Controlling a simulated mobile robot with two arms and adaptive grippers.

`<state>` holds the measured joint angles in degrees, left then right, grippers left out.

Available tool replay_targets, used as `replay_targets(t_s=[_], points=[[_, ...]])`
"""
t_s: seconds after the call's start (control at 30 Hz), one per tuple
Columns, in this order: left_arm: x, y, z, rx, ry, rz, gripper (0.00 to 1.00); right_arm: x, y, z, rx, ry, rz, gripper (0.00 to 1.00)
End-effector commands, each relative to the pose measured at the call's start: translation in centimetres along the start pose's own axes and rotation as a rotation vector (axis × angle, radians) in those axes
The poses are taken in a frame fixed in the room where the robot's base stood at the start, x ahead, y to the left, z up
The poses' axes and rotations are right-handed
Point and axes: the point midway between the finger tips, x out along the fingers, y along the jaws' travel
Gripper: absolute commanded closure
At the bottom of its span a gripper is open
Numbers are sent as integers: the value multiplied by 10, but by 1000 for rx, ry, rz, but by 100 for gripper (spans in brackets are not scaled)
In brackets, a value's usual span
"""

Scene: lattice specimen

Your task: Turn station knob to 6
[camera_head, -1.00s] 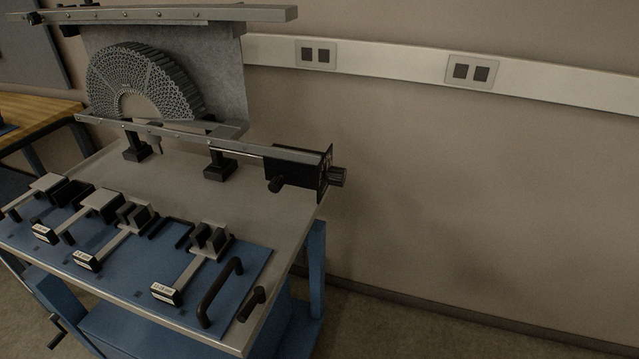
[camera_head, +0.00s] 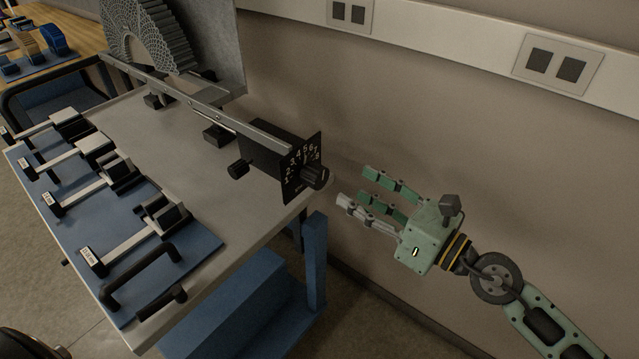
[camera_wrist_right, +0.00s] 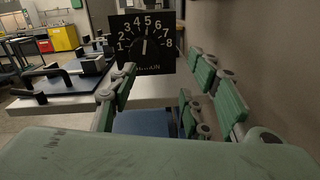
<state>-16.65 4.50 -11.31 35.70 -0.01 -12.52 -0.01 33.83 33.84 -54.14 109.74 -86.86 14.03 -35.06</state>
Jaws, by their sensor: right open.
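The station knob (camera_head: 314,177) is a black round knob on a black dial plate (camera_head: 291,185) at the right end of the rail, facing my right gripper. In the right wrist view the dial (camera_wrist_right: 130,62) shows numbers 1 to 8 in an arc. The knob's white pointer line (camera_wrist_right: 145,47) stands nearly upright, near 4 and 5; its exact number is hard to tell. My right gripper (camera_head: 357,186) is open and empty, right of the knob and apart from it. In the wrist view its green fingers (camera_wrist_right: 158,84) spread below and beside the dial. My left gripper is not in view.
The grey table (camera_head: 190,160) holds a blue board (camera_head: 140,215) with several clamp-like pieces and a black handle (camera_head: 140,275). A lattice arch (camera_head: 130,38) stands behind. The wall (camera_head: 450,130) lies close behind my right gripper.

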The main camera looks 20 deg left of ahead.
Motion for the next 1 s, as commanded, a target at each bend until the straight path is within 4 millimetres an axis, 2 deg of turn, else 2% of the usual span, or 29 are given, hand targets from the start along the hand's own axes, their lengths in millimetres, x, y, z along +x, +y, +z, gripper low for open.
replay_targets(t_s=[0.03,0.1,0.23,0.37,0.6,0.77,1.0], points=[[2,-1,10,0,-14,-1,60,-1,12,4,-75,11,27,55],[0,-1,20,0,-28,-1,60,0,23,7,-135,20,49,55],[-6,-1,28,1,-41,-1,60,12,28,10,-163,23,60,55],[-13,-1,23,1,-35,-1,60,33,30,11,-160,20,59,55],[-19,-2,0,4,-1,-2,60,67,30,8,-158,20,57,55],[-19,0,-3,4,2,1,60,76,30,7,-156,21,56,55],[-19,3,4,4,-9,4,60,77,30,6,-156,21,56,55]])
